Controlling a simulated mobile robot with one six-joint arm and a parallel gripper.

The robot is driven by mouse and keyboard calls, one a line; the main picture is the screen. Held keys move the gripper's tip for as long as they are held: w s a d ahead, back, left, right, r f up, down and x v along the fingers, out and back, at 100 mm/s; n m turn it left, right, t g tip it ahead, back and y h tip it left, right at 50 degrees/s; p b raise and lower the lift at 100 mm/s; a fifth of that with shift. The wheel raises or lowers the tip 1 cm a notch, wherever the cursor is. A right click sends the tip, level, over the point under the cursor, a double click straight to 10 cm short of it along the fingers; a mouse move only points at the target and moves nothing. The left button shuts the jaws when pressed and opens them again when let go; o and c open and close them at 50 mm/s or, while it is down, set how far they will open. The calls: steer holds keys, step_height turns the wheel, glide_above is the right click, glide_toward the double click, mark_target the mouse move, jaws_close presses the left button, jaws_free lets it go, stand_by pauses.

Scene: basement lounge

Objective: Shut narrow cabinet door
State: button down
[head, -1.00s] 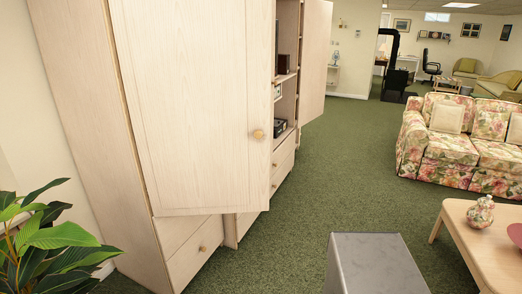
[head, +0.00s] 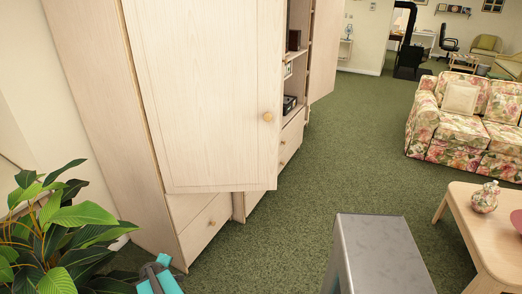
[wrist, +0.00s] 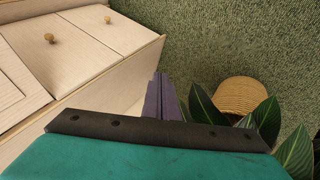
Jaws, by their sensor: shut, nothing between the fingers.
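The pale wood cabinet door (head: 205,90) nearest me stands open in the head view, swung out from the tall cabinet (head: 95,110), with a round knob (head: 267,117) near its free edge. A second open door (head: 325,50) stands farther along the unit; I cannot tell which one the task calls narrow. My gripper (head: 163,261) shows at the bottom left of the head view, low beside the cabinet and apart from the near door. In the wrist view my gripper (wrist: 161,92) has its dark fingers together and empty, beside the pale cabinet front.
Drawers (head: 208,225) sit below the near door. A wood coffee table (head: 480,215) and floral sofa (head: 460,125) stand at right. Green carpet between is clear.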

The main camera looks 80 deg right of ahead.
steer(key=s+d+r+h+p, duration=0.2)
steer(key=s+d+r+h, duration=0.1)
steer(key=s+d+r, duration=0.65)
steer(key=s+d+r+h+p, duration=0.25)
steer(key=s+d+r, duration=0.45)
steer(key=d+r, duration=0.45)
steer(key=s+d+r+n+h+p, duration=0.1)
steer(key=s+d+r+n+h, duration=0.1)
steer(key=s+r, duration=0.8)
steer(key=s+d+r+n+h+p, duration=0.1)
steer(key=s+d+r+h, duration=0.3)
steer(key=s+r, duration=0.7)
steer(key=s+d+p, duration=0.1)
steer(key=s, duration=0.3)
steer(key=shift+n+p, duration=0.3)
steer(key=shift+n, duration=0.1)
steer(key=shift+w+d, duration=0.15)
steer(key=shift+w, duration=0.1)
